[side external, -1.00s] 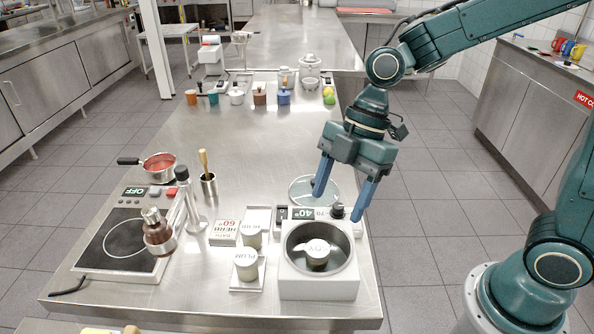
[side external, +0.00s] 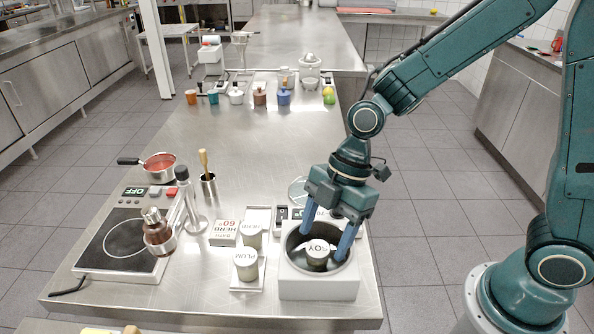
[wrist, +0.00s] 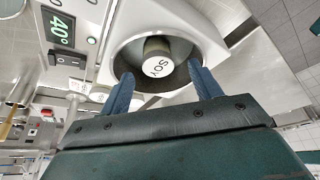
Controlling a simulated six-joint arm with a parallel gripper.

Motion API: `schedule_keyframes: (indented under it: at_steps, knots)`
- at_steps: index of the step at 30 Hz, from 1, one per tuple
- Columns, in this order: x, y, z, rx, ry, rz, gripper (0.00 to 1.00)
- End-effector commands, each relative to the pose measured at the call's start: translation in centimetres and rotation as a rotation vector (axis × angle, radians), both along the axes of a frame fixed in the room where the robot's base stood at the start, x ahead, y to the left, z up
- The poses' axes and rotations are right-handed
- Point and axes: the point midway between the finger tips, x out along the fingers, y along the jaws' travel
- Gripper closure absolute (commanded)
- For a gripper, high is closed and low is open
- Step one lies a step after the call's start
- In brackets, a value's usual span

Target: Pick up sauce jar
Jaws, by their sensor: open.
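The sauce jar with a white lid marked SOY (side external: 317,252) stands inside the round well of a white water bath (side external: 318,288). In the wrist view the jar (wrist: 157,62) sits in the bath, ahead of and between my two blue fingers. My gripper (side external: 327,242) is open and empty. Its fingertips reach down to the well, one on each side above the jar, and I cannot tell whether they touch the bath rim.
Jars marked PLUM (side external: 246,264) and HERB (side external: 251,236) stand on holders just left of the bath.

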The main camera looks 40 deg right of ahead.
Motion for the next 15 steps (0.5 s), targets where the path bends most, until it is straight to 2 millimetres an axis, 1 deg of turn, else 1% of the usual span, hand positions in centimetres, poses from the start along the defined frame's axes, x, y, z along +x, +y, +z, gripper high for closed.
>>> schedule_keyframes:
  at_steps: [9,15]
  knots:
    - [0.2,1.0,-3.1,-0.001,0.004,0.001,0.37]
    - [0.2,1.4,-4.0,-0.001,0.002,0.000,0.37]
